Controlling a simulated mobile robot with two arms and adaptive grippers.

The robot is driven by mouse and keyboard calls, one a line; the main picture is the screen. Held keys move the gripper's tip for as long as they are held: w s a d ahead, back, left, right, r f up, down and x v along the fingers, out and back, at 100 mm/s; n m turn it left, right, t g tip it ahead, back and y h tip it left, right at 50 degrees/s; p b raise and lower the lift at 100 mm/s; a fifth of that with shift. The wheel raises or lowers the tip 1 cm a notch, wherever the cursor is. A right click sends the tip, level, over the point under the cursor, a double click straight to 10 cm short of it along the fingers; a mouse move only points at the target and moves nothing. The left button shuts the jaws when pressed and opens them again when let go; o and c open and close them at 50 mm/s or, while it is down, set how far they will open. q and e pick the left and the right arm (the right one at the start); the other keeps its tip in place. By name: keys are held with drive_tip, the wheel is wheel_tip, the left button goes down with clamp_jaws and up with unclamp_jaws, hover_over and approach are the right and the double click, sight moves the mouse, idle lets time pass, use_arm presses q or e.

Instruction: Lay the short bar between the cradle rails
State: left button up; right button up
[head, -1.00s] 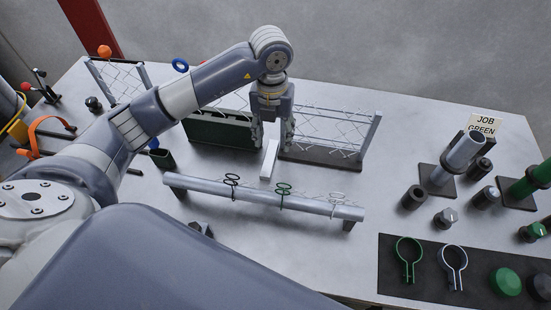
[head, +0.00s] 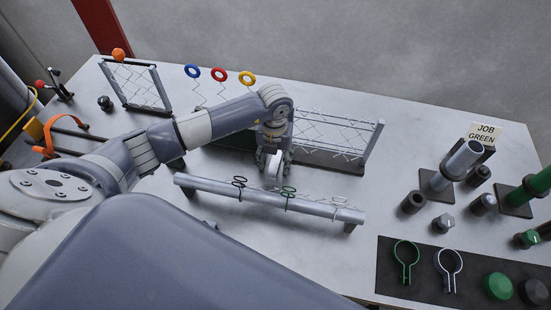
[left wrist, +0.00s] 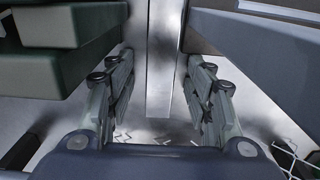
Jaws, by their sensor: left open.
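A short light-coloured bar (head: 272,168) lies on the table between the fingers of my left gripper (head: 273,172). In the left wrist view the bar (left wrist: 160,55) runs lengthwise between the two open fingers (left wrist: 160,95), with a gap on each side. The gripper points down and partly hides the bar in the head view. Dark rails with an orange strap (head: 60,135) are at far left; I cannot tell which rails form the cradle. My right gripper is not in view.
A long grey tube (head: 225,189) with several clips stands just in front of the gripper. Wire mesh panels (head: 335,135) stand behind it. Posts (head: 455,165), knobs and a black mat (head: 400,285) fill the right. Table between tube and posts is clear.

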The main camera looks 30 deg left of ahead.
use_arm(q)
clamp_jaws()
drive_tip(key=shift+w+r, duration=0.1)
drive_tip(key=shift+r, duration=0.1)
drive_tip(key=shift+r, duration=0.25)
wheel_tip(320, 180, up, 13)
drive_tip(key=b, duration=0.4)
wheel_tip(320, 180, up, 14)
hover_over(275, 162)
drive_tip(key=shift+r+p, duration=0.15)
drive_tip(key=shift+p, duration=0.15)
